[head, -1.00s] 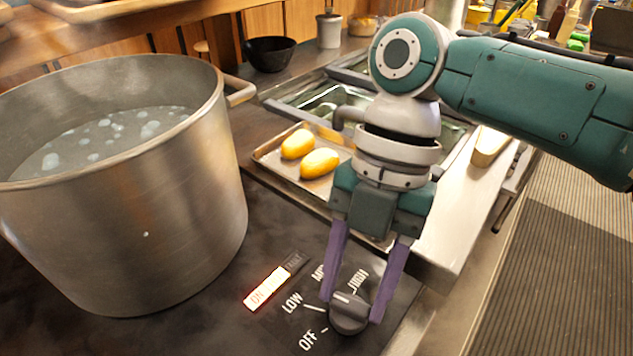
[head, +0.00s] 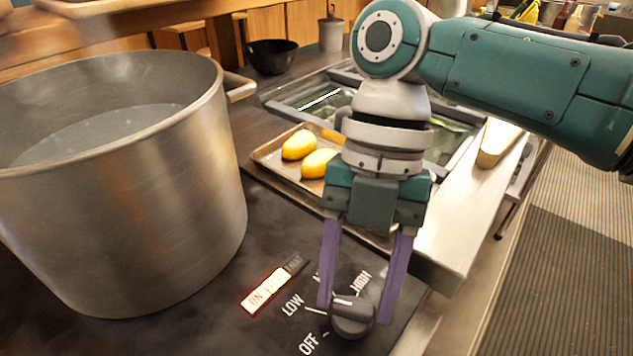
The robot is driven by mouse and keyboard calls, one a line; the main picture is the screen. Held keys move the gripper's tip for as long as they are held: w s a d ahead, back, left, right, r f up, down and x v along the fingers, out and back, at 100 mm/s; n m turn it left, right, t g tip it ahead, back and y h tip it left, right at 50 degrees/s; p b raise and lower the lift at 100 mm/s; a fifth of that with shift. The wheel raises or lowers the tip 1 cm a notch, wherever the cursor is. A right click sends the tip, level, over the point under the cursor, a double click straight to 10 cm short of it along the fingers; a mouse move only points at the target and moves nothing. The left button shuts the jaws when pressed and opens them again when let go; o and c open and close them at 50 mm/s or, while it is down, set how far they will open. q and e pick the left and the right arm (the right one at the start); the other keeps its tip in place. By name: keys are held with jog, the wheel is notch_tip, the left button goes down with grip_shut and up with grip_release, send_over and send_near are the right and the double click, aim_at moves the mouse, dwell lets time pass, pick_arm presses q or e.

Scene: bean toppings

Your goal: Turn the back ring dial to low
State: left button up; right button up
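The ring dial (head: 352,321) is a dark round knob at the bottom of the view, on the black stove top. Its white mark points left, about toward the line by the LOW label (head: 292,305). The OFF label (head: 309,344) is below that and the HIGH label (head: 361,284) is partly hidden by the gripper. Another label between them is mostly covered. My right gripper (head: 354,314) reaches down from above, with one purple finger on each side of the dial, and appears shut on it. My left gripper is not in view.
A large steel pot (head: 125,215) with smooth liquid stands on the left. A lit ON indicator (head: 265,290) glows near the dial. A dark bowl (head: 270,55) sits farther back.

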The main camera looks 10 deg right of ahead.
jog(key=o, duration=0.3)
jog(key=shift+o, duration=0.2)
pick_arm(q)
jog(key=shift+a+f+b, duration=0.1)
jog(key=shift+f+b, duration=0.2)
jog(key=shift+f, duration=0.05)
pick_arm(e)
jog(key=v, duration=1)
